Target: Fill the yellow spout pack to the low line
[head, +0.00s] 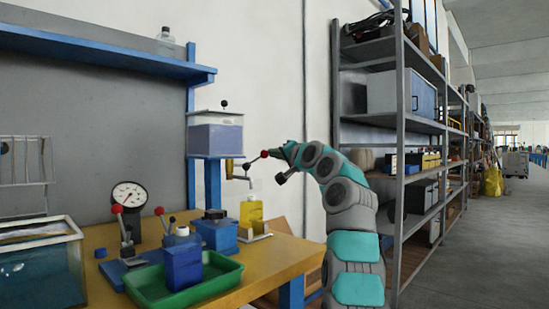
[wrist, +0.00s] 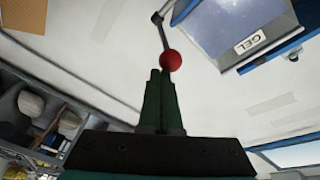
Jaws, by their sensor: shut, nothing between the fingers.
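The yellow spout pack (head: 251,212) stands upright on a small pale stand (head: 256,236) at the right of the bench. Its fill level and low line are too small to make out. Above it is the clear gel tank (head: 216,138), with a brass tap (head: 229,169) underneath. The tap's lever (head: 254,159) slants up to the right and ends in a red ball (head: 265,154). My gripper (head: 277,153) is shut and empty beside the ball. In the wrist view, the red ball (wrist: 170,61) shows right at the shut fingertips (wrist: 160,75); I cannot tell whether they touch.
A green tray (head: 205,288) with a blue block (head: 183,266), a dial gauge (head: 129,196) and red-knobbed lever fixtures stand left of the pack. A clear-walled tank (head: 40,265) is at far left. Grey shelving (head: 400,120) stands right, behind my arm.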

